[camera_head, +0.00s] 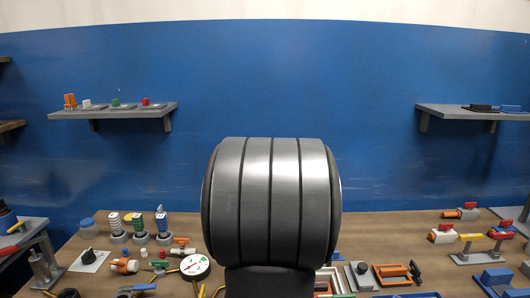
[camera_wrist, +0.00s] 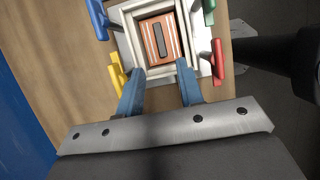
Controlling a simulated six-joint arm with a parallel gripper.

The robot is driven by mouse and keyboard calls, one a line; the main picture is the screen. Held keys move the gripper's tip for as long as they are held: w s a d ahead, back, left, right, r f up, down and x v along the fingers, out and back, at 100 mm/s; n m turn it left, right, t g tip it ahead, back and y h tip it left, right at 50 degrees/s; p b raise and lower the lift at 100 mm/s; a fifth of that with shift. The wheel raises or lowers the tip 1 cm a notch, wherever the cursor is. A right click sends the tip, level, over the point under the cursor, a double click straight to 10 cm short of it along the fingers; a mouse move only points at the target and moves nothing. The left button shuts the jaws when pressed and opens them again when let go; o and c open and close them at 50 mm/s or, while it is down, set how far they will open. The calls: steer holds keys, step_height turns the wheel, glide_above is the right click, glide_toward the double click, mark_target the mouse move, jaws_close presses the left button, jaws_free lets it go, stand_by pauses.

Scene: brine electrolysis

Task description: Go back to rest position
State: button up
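My gripper (camera_wrist: 160,70) shows in the wrist view with its two blue fingers spread apart and nothing visible between them. The fingertips point at a white square frame box (camera_wrist: 127,42) on the wooden table. Inside the box lies an orange and white striped piece (camera_wrist: 160,40) with a dark slot. I cannot tell whether the fingertips touch the box's near edge. In the head view my large grey arm link fills the middle and hides the gripper.
Blue (camera_wrist: 97,18), green (camera_wrist: 209,10), yellow (camera_wrist: 117,82) and red (camera_wrist: 218,60) handles surround the box. In the head view a gauge (camera_head: 195,267), a red-handled valve (camera_head: 442,233) and an orange tray (camera_head: 397,273) lie on the table. Shelves (camera_head: 110,112) hang on the blue wall.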

steer(key=x, duration=1.1)
step_height(320, 180, up, 10)
steer(key=w+r+m, duration=0.1)
steer(key=w, duration=0.1)
steer(key=w+a+m+g, duration=0.1)
steer(key=w+m, duration=0.1)
steer(key=w, duration=0.1)
steer(key=w+r+m+g, duration=0.1)
steer(key=w+m, duration=0.1)
steer(key=w, duration=0.1)
steer(key=shift+a+r, duration=0.3)
steer(key=w+a+m+g+y, duration=0.2)
steer(key=w+a+m, duration=0.2)
steer(key=w+m, duration=0.25)
steer(key=w+f+m+y, duration=0.2)
steer(key=w+f+m, duration=0.3)
steer(key=w+f, duration=0.2)
steer(key=shift+d+f+g, duration=0.25)
steer(key=shift+f+g, duration=0.05)
steer(key=shift+f, duration=0.05)
steer(key=shift+m, duration=0.25)
